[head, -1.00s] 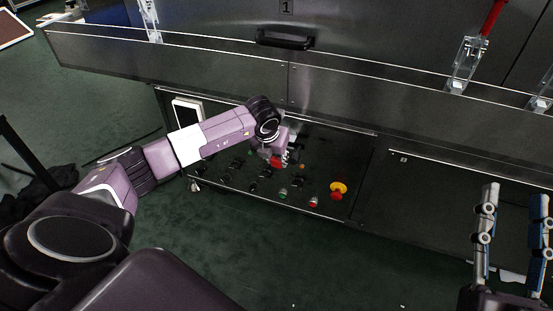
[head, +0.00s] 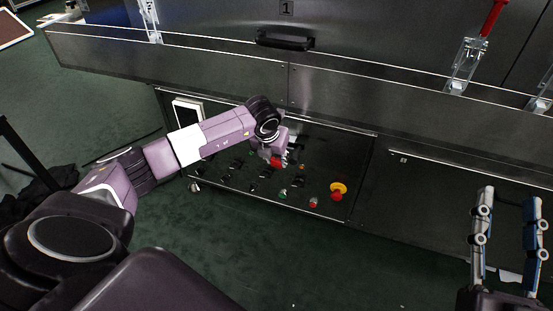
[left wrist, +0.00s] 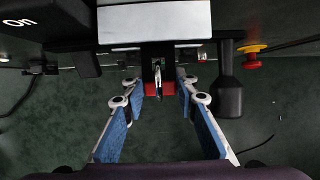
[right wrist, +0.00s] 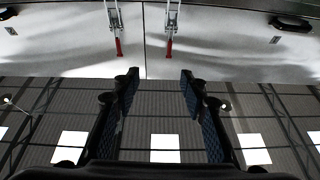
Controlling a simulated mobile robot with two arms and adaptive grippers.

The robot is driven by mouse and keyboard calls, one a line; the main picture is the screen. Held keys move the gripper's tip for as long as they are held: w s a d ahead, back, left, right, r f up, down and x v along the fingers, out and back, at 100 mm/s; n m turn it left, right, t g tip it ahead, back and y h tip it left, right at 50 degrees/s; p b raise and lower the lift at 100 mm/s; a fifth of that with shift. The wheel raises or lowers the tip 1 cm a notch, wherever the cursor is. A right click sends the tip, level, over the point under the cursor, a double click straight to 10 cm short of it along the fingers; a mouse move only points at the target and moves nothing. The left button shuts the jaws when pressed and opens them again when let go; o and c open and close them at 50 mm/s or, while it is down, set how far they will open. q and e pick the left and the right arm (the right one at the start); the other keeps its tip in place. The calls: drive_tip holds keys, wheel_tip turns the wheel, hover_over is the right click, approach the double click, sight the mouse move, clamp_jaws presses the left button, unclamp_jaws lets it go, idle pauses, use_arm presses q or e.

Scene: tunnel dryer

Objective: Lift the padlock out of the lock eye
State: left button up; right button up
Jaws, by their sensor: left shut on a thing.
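The red padlock (left wrist: 153,88) sits between the fingertips of my left gripper (left wrist: 158,88) in the left wrist view, below a pale metal block. A metal loop stands at its middle; whether it still passes through the lock eye I cannot tell. In the head view the padlock (head: 277,162) shows as a small red patch under my left wrist, at the upper part of the control panel (head: 320,165). My left gripper is shut on it, its fingers mostly hidden there. My right gripper (head: 507,195) is open and empty at the far right, away from the panel.
The panel carries several dark switches, green and red buttons and a red emergency stop on yellow (head: 338,190). In the left wrist view a black knob handle (left wrist: 228,98) stands close right of the fingers. A steel ledge (head: 220,70) runs above. Green floor below is clear.

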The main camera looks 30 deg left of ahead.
use_arm(q)
drive_tip(key=shift+r, duration=0.1)
use_arm(e)
drive_tip(key=shift+w+f, duration=0.1)
idle(0.4)
